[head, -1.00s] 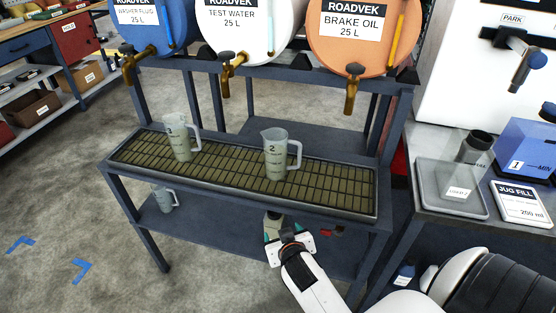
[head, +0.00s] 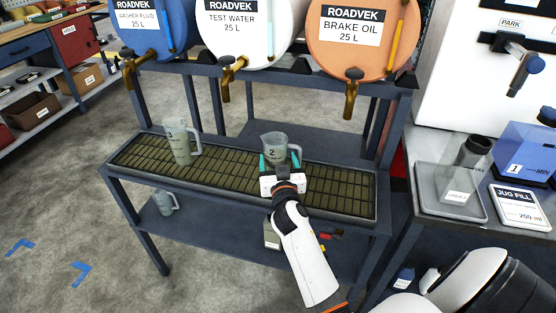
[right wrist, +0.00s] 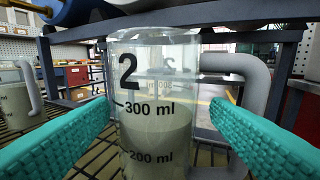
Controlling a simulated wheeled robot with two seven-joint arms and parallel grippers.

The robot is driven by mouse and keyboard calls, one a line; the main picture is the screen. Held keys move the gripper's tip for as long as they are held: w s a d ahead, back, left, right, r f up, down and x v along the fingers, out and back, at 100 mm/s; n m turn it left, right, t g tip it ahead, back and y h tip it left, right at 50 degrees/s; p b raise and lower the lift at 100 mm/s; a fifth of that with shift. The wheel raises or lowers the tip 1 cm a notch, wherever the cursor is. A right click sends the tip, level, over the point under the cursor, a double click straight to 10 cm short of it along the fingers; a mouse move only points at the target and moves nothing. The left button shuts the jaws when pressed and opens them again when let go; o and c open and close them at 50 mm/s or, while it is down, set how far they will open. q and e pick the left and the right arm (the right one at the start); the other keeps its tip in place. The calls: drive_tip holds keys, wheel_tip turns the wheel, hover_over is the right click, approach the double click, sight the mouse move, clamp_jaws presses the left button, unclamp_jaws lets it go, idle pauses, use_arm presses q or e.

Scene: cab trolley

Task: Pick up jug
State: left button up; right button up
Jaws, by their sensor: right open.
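A clear jug marked 2 (head: 273,143) stands upright on the slatted drip tray (head: 330,190), with its grey handle to the right. In the right wrist view the jug (right wrist: 158,130) holds cloudy liquid to about the 300 ml mark. My right gripper (head: 280,162) is open in front of it, with one teal finger toward each side. In the right wrist view the gripper (right wrist: 160,112) has its pads left and right of the jug, and gaps show. The handle is by the right finger. My left gripper is not in view.
Another jug marked 3 (head: 179,143) stands on the tray to the left. Brass taps of the washer fluid, test water and brake oil (head: 350,90) barrels hang above the tray. A smaller jug (head: 165,202) is on the lower shelf. A side table (head: 430,225) is at right.

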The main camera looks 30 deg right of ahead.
drive_tip(key=x, duration=0.5)
drive_tip(key=shift+w+a+f, duration=0.1)
drive_tip(key=shift+w+f, duration=0.1)
drive_tip(key=shift+f, duration=0.2)
drive_tip(key=shift+r, duration=0.1)
drive_tip(key=c, duration=0.8)
